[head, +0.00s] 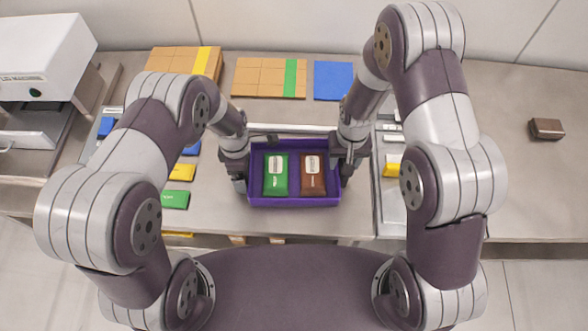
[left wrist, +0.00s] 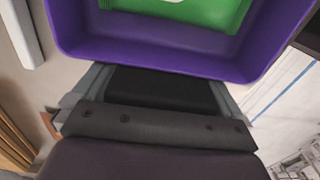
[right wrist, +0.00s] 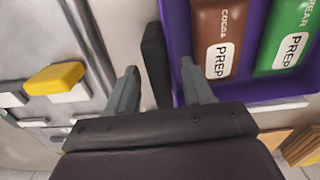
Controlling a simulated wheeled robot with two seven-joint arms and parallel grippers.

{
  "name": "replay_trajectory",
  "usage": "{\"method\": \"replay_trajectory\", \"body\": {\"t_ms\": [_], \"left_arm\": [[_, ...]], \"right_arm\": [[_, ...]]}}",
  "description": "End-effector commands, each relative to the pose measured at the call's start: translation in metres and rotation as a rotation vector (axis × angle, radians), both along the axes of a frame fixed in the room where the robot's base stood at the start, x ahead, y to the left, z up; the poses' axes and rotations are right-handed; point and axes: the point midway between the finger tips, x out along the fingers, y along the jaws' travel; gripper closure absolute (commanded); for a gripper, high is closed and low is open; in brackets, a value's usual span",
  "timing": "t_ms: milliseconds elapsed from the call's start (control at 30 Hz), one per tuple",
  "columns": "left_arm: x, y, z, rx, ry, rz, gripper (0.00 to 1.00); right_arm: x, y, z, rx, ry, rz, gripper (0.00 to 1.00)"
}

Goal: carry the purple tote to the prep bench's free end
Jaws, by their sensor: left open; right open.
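The purple tote (head: 295,201) sits on the bench in the middle of the head view. It holds a green packet (head: 275,178) and a brown packet (head: 313,178), side by side. My left gripper (head: 239,176) is open at the tote's left side; in the left wrist view a black flat piece (left wrist: 160,88) lies between its fingers, below the tote's rim (left wrist: 150,58). My right gripper (head: 349,162) is open at the tote's right side; in the right wrist view a black upright piece (right wrist: 153,62) stands between its fingers, beside the tote wall (right wrist: 176,45). Contact is unclear.
Cardboard boxes (head: 270,77) and a blue sheet (head: 333,80) lie behind the tote. A grey panel with a yellow block (head: 391,168) is to its right, coloured packets (head: 175,199) to its left. The far-right bench is clear except for a brown block (head: 546,128).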

Motion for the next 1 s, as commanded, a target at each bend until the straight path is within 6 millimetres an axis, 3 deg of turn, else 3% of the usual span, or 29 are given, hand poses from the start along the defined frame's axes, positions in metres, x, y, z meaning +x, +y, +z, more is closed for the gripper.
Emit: {"method": "replay_trajectory", "body": {"t_ms": [300,333,467,767,1000], "left_arm": [[0.000,0.000,-0.003,0.000,0.000,0.000,0.00],[0.000,0.000,-0.003,0.000,0.000,0.000,0.06],[0.000,0.000,-0.003,0.000,0.000,0.000,0.49],[0.000,0.000,-0.001,0.000,0.000,0.000,0.50],[0.000,0.001,0.024,0.001,0.000,-0.001,0.50]], "right_arm": [[0.000,0.000,-0.003,0.000,0.001,0.000,0.49],[0.000,0.000,-0.003,0.000,0.001,0.000,0.55],[0.000,0.000,-0.003,0.000,0.001,0.000,0.98],[0.000,0.000,-0.001,0.000,0.000,0.000,1.00],[0.000,-0.001,0.024,0.000,0.001,-0.001,1.00]]}}
